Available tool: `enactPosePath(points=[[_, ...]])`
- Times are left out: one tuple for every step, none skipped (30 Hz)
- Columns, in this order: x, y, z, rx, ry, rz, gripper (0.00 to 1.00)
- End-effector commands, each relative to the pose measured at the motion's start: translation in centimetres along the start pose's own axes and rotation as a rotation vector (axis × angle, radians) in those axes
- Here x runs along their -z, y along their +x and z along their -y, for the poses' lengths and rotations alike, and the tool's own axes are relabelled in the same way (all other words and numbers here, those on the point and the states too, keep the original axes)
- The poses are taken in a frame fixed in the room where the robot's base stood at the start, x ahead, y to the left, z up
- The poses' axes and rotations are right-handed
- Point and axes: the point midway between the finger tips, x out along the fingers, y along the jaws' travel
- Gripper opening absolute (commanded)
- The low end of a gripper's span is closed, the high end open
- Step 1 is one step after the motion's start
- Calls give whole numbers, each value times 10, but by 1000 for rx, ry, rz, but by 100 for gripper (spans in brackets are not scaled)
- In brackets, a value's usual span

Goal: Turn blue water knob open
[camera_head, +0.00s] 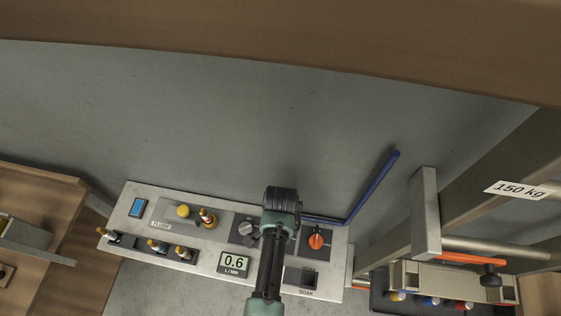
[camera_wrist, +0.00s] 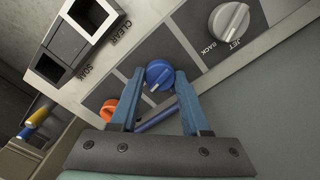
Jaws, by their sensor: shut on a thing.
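The blue water knob (camera_wrist: 159,73) shows in the wrist view, round with a pale pointer line, on the grey control panel (camera_head: 340,246). My gripper (camera_wrist: 156,85) has one blue finger on each side of the knob, with the tips at its edges, and is shut on it. In the head view my gripper (camera_head: 282,208) reaches over the panel, and my arm hides the blue knob there.
An orange knob (camera_head: 316,239) sits just right of my gripper, and a grey knob (camera_head: 247,229) just left. A blue bent pipe (camera_head: 376,184) rises behind the panel. A metal rack (camera_head: 425,215) stands to the right.

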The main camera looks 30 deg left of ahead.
Motion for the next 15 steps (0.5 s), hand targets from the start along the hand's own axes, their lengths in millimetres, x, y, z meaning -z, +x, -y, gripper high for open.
enactPosePath(points=[[1,-1,0,1,31,-1,0],[1,-1,0,1,49,-1,0],[1,-1,0,1,71,-1,0],[1,-1,0,1,85,-1,0],[1,-1,0,1,100,-2,0],[1,-1,0,1,116,-2,0],[1,-1,0,1,128,-2,0],[1,-1,0,1,138,-2,0],[1,-1,0,2,150,-2,0],[1,-1,0,2,159,-2,0],[1,-1,0,2,166,-2,0],[1,-1,0,2,173,-2,0],[1,-1,0,2,178,-2,0],[1,-1,0,2,182,-3,0],[1,0,0,2,187,-3,0]])
